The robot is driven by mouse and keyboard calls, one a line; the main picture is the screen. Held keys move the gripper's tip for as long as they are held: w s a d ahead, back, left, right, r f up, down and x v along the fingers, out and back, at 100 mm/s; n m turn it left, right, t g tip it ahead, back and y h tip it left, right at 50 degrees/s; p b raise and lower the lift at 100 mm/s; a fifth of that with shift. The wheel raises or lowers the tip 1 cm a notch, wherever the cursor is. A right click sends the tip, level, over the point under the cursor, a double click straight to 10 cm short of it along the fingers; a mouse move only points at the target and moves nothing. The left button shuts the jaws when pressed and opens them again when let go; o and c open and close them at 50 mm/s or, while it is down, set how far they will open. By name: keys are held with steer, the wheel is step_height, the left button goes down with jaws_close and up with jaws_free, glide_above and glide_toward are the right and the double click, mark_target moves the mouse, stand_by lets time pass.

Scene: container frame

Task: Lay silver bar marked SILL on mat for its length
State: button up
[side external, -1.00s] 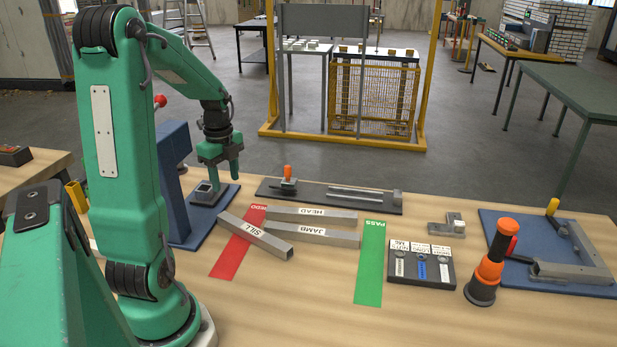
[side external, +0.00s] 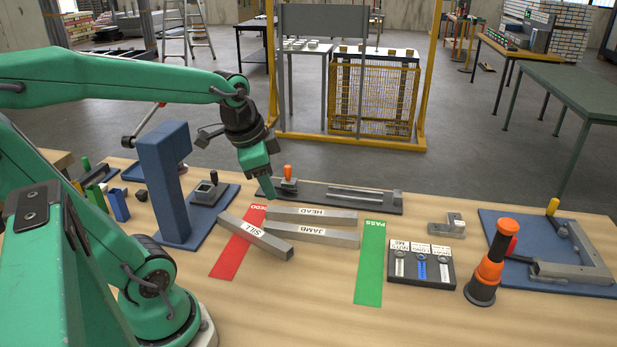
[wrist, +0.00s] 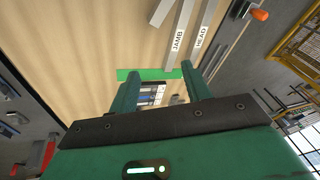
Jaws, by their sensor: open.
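The silver bar marked SILL (side external: 275,246) lies at a slant across the red strip marked REDO (side external: 228,262) in the side view, its right end out past the strip. The green strip marked PASS (side external: 369,275) lies to the right and is bare; it also shows in the wrist view (wrist: 130,75). My gripper (side external: 272,188) is open and empty, above the table's back area, behind the bars. In the wrist view its two fingers (wrist: 160,71) stand apart with nothing between them. I cannot identify SILL in the wrist view.
Bars marked HEAD (side external: 320,216) and JAMB (side external: 322,236) lie between the strips. A long dark fixture (side external: 365,201) with an orange knob is behind them. A blue post (side external: 165,185) stands left. A black label tray (side external: 421,266) and an orange-black tool (side external: 487,268) stand right. The front table is clear.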

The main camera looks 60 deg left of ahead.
steer(key=s+d+r+n+t+h, duration=0.1)
steer(key=s+d+n+t, duration=0.1)
steer(key=d, duration=0.5)
steer(key=shift+s+d+r+n, duration=0.25)
steer(key=shift+s+n, duration=0.6)
steer(key=shift+n, duration=0.35)
